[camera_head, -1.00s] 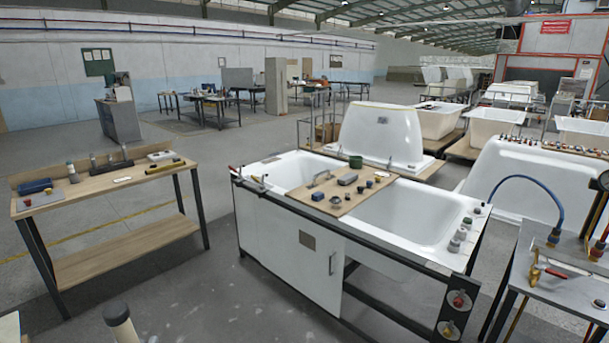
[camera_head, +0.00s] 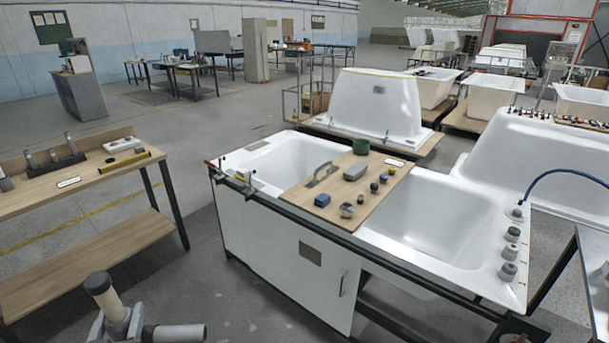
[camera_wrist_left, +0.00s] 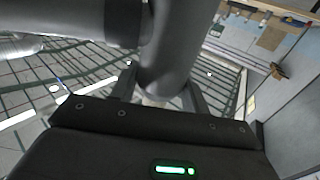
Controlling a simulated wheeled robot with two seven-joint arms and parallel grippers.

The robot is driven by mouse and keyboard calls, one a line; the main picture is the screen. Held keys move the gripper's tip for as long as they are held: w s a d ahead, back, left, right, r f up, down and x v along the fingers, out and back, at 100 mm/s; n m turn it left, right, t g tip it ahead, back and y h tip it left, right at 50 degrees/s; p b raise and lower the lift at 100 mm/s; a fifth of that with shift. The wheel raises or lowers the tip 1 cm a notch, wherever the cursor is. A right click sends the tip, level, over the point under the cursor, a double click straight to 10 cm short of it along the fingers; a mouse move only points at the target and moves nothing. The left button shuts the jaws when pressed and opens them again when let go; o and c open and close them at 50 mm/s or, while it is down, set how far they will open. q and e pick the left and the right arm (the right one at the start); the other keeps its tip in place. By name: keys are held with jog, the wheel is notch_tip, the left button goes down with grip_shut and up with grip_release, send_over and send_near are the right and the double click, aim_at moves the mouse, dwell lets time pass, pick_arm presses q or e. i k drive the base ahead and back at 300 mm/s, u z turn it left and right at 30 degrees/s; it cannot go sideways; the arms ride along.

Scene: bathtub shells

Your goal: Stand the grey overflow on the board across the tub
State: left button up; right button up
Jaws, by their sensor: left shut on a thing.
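The grey overflow (camera_head: 180,333), a pipe piece with a side branch, shows at the bottom left of the head view, partly cut off. A pale tube with a grey top stands up beside its branch. In the left wrist view the grey pipe (camera_wrist_left: 172,50) fills the top middle, its branch running left. My left gripper (camera_wrist_left: 157,98) is shut on it. The wooden board (camera_head: 338,183) lies across the white tub (camera_head: 440,225), right of and beyond the overflow. My right gripper is not in view.
Clamps (camera_head: 240,182) sit on the tub's left rim. A wooden workbench (camera_head: 85,180) stands at left; floor lies between.

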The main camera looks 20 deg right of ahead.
aim_at(334, 196)
jog(key=u, duration=0.55)
jog(key=i, duration=2.75)
jog(key=z, duration=3.25)
jog(key=i, duration=0.95)
jog(key=u, duration=0.05)
